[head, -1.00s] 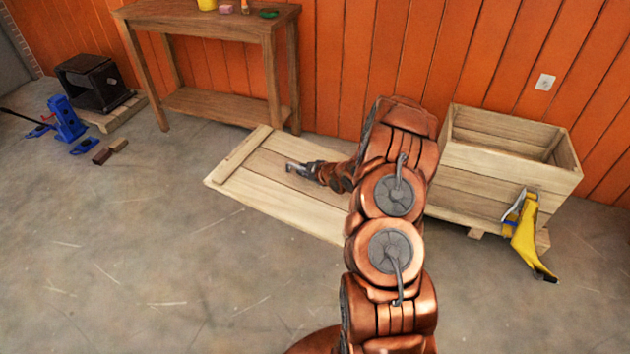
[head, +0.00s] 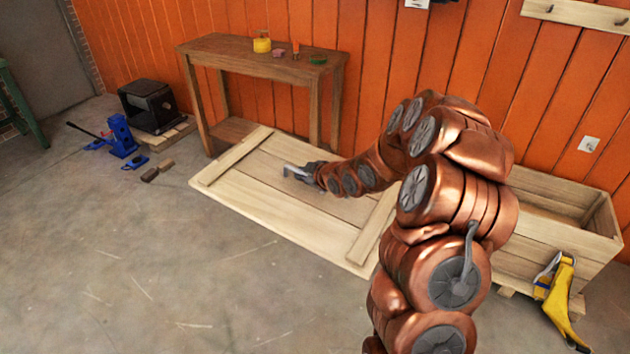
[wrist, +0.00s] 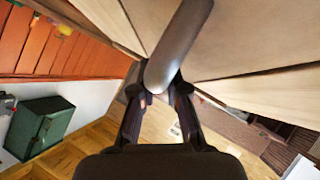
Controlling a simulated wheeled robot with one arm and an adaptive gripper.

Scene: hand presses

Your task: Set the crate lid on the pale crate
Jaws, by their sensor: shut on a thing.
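The crate lid (head: 290,220) is a flat pale wooden panel with a batten at each end, left of centre in the head view. My gripper (head: 297,172) is shut on the grey handle on its upper face. The lid covers part of the workbench's lower shelf and a leg, and looks raised off the floor. In the wrist view the two fingers (wrist: 160,95) close around the grey handle (wrist: 180,45), with the lid's planks (wrist: 250,40) behind it. The pale crate (head: 545,240) stands open-topped at the right by the wall; my arm hides its left part.
A brown workbench (head: 262,62) with small items stands behind the lid. A yellow tool (head: 560,300) stands against the crate's front. A black box (head: 148,103), a blue jack (head: 121,135) and small blocks (head: 156,172) are at the left. The front floor is clear.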

